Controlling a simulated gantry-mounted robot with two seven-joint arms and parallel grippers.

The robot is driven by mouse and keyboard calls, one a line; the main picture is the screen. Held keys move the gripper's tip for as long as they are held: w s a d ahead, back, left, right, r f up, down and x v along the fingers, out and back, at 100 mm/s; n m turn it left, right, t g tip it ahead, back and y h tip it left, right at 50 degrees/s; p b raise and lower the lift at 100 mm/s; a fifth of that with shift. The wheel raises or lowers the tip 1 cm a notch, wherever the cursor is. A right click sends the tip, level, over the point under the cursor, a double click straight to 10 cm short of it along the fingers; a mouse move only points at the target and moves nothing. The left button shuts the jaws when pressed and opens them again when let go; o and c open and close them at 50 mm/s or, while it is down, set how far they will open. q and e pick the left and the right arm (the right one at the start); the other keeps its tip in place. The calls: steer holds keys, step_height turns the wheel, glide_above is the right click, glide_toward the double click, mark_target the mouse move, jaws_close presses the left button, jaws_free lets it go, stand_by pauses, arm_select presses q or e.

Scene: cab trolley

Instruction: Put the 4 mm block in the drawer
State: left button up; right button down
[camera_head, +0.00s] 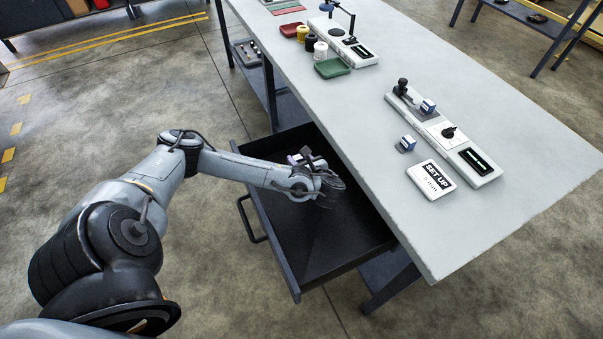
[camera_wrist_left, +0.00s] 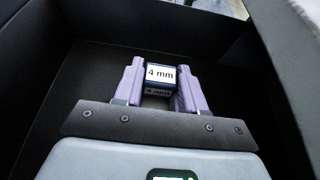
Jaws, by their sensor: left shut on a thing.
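The 4 mm block (camera_wrist_left: 161,73) is small, dark blue and white, with "4 mm" labels. It sits between the two purple fingers of my left gripper (camera_wrist_left: 158,88), which is shut on it. In the head view, my left gripper (camera_head: 304,160) is over the inside of the open black drawer (camera_head: 318,258), near its far end. The block cannot be made out there. The wrist view shows dark drawer walls (camera_wrist_left: 112,22) around the fingers. I cannot tell whether the block touches the drawer floor. My right gripper is not in view.
The grey table (camera_head: 480,225) overhangs the drawer's right side. On it are a blue-and-white block (camera_head: 406,144), a "SET UP" card (camera_head: 431,179), a gauge stand (camera_head: 440,132) with another block (camera_head: 427,106), and a green tray (camera_head: 332,68). The drawer's near part is empty.

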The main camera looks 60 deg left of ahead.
arm_select(q)
steer(key=shift+d+f, duration=0.1)
steer(key=shift+f, duration=0.45)
step_height(320, 180, down, 3)
steer(key=shift+f+b, duration=0.2)
steer(key=shift+b, duration=0.75)
steer(key=shift+f, duration=0.15)
steer(key=o, duration=1.1)
